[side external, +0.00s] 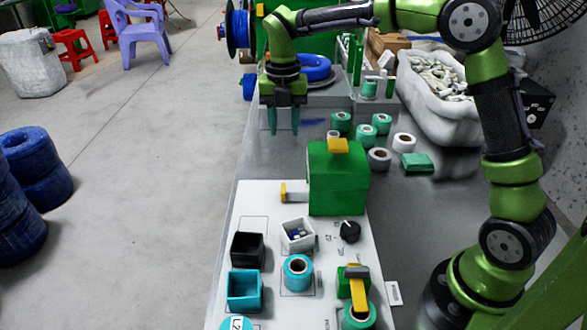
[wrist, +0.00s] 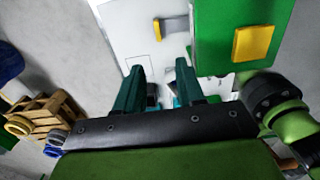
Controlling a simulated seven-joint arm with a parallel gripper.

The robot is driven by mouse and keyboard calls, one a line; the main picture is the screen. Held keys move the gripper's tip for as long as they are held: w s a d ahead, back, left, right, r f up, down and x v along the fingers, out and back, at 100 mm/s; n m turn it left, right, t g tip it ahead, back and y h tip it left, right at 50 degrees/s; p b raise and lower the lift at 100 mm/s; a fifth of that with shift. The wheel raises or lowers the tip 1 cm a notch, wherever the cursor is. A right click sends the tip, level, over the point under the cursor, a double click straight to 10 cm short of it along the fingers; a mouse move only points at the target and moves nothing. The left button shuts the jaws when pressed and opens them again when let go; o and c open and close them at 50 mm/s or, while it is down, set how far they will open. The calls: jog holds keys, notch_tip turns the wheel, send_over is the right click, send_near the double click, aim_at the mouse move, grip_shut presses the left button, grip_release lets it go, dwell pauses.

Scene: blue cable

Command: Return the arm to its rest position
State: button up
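My gripper (side external: 284,121) hangs fingers-down over the far left part of the grey table. Its two teal fingers stand apart with nothing visible between them. In the wrist view, my gripper (wrist: 160,84) also shows its fingers apart. A green box (side external: 335,185) with a yellow block on top stands on the white panel, nearer the side camera than my gripper. A blue cable coil (side external: 315,67) lies behind my gripper, to the right. A blue spool (side external: 238,30) stands farther back.
The white panel (side external: 267,200) carries a black bin (side external: 247,248), a teal bin (side external: 243,289) and a white bin (side external: 298,234). Several tape rolls lie right of my gripper. A white sack (side external: 435,105) stands at the right. The floor on the left has clear room.

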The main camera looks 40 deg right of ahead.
dwell(0.3)
jog(key=s+r+m+t+y, duration=0.1)
jog(key=s+r+m+t, duration=0.1)
jog(key=s+m, duration=0.9)
jog(key=s+r+m+t+y, duration=0.1)
jog(key=s+m+t, duration=0.4)
jog(key=s+m, duration=0.7)
jog(key=r+m, duration=0.1)
jog(key=m, duration=0.7)
jog(key=shift+d+r, duration=0.15)
jog(key=shift+r, duration=0.25)
